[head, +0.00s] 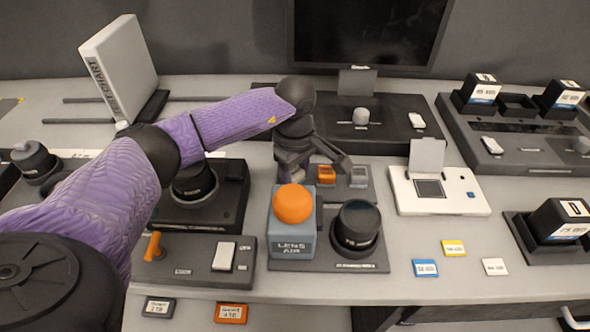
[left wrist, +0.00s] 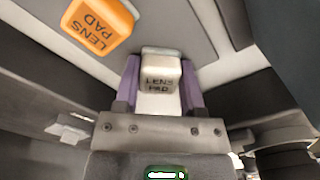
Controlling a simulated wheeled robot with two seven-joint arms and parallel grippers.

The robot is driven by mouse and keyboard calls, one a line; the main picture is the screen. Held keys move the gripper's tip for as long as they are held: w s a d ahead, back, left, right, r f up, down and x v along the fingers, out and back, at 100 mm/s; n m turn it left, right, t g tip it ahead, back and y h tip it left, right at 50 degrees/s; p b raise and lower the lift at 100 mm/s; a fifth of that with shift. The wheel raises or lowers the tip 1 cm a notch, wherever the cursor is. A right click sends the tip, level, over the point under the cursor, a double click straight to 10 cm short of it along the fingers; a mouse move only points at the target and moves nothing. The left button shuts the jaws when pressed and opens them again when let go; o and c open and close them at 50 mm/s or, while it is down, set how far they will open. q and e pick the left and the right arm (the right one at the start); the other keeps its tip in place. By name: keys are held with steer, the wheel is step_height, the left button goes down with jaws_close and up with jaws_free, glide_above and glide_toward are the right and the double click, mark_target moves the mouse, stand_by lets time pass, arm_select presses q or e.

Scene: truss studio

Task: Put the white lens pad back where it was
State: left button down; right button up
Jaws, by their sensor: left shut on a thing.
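My left gripper (head: 290,176) is shut on the white lens pad (left wrist: 160,72), which sits between the purple fingers in the left wrist view with its "LENS PAD" lettering showing. In the head view the gripper hides most or all of this pad. An orange lens pad (head: 326,175) stands just right of the gripper, and it also shows in the left wrist view (left wrist: 97,26). A grey pad (head: 359,177) stands right of the orange one. The pads are at the back of a dark tray (head: 330,264). I cannot tell whether the white pad touches the tray. My right gripper is out of view.
A blue-grey lens air blower (head: 292,238) with an orange bulb and a black lens (head: 357,226) stand at the front of the tray. A white device (head: 438,192) is to the right. A dark switch panel (head: 195,258) is to the left. Small cards lie near the front edge.

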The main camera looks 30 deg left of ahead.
mark_target(295, 171)
arm_select(q)
steer(key=shift+c, duration=2.2)
jaws_free()
steer(key=shift+o, duration=1.3)
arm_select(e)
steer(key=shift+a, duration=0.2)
arm_select(q)
steer(key=shift+r+p, duration=0.3)
steer(key=shift+r, duration=0.05)
step_height(295, 171, up, 12)
steer(key=p, duration=0.2)
steer(key=shift+f+p, duration=0.2)
steer(key=shift+p, duration=0.1)
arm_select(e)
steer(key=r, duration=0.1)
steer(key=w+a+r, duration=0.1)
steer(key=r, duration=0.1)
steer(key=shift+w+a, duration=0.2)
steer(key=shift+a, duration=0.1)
